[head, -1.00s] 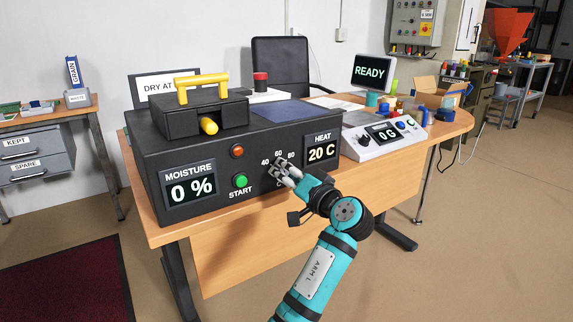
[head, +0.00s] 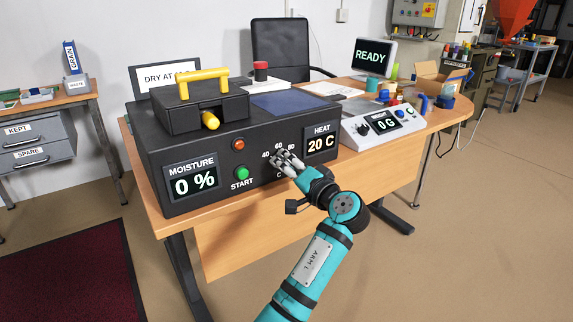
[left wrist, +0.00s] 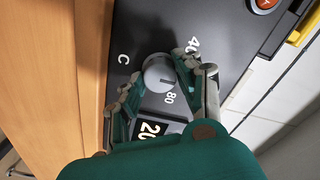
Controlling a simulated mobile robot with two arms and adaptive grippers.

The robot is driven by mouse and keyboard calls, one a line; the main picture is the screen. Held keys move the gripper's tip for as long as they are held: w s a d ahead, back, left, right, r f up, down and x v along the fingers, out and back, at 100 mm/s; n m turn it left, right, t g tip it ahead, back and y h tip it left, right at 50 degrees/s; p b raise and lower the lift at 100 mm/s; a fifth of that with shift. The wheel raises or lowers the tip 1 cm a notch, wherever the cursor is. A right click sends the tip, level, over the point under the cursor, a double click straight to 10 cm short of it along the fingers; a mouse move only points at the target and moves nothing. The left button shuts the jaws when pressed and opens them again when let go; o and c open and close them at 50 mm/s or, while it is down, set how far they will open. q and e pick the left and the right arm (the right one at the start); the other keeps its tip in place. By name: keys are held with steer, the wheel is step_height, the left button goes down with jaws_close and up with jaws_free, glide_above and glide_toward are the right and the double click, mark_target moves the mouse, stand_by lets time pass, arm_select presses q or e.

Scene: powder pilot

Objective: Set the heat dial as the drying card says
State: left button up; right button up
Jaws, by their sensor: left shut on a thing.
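The heat dial (left wrist: 158,72) is a round grey knob on the dark front panel of the dryer (head: 180,150). My left gripper (head: 287,160) is shut on the dial, with fingers on both sides of it in the left wrist view (left wrist: 155,85). The marks C, 40 and 80 show around it there; a finger covers 60, which shows in the head view. The heat display (head: 321,144) reads 20 C. The drying card (head: 163,76) stands behind the dryer; it starts "DRY AT", and the yellow handle hides its value. My right gripper is out of view.
A green START button (head: 242,173) and a red lamp (head: 239,144) are left of the dial. A scale (head: 383,123) showing 0 G stands right of the dryer.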

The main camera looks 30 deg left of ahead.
arm_select(q)
steer(key=o, duration=1.1)
steer(key=shift+o, duration=0.2)
steer(key=v, duration=1.2)
steer(key=shift+f, duration=0.1)
